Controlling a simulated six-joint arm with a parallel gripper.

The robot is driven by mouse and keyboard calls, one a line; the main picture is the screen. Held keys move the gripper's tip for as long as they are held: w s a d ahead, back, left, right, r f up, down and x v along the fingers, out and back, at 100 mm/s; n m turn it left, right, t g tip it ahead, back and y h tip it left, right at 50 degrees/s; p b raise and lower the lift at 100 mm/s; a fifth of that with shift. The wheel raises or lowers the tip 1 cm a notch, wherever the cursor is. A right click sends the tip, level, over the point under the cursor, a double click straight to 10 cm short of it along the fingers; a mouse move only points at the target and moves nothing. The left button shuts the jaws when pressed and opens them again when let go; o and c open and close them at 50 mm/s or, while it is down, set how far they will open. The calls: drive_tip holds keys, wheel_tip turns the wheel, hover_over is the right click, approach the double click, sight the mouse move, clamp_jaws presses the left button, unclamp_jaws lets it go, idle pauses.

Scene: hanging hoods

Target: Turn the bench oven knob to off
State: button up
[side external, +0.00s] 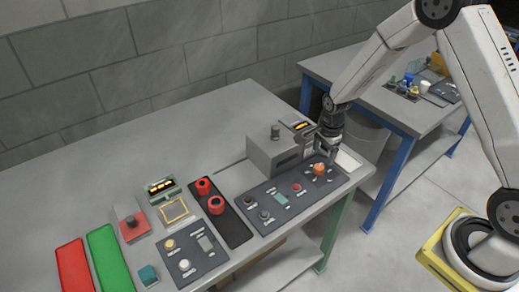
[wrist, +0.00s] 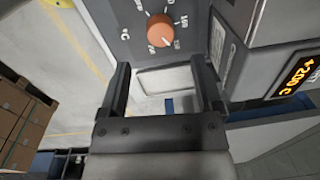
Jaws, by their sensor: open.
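An orange knob (wrist: 159,31) sits on a dark grey panel with white dial marks around it. A pale pointer mark on the knob faces the lower right in the wrist view; the labels are too small to read surely. In the side external view the knob (side external: 319,168) is at the right end of the panel (side external: 292,192). My gripper (wrist: 160,66) is open and empty, with the knob beyond its fingertips, not between them. In the side external view my gripper (side external: 326,143) is above and behind the knob, apart from it.
A grey box (side external: 273,150) stands close beside my gripper. An orange-lit display (wrist: 297,75) shows at the right in the wrist view. Other knobs, a red button (side external: 296,187) and red round pieces (side external: 216,204) lie leftward. The back of the bench (side external: 150,150) is clear.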

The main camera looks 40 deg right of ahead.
sight(320, 167)
drive_tip(key=shift+w+f, duration=0.2)
drive_tip(key=shift+f, duration=2.9)
clamp_jaws()
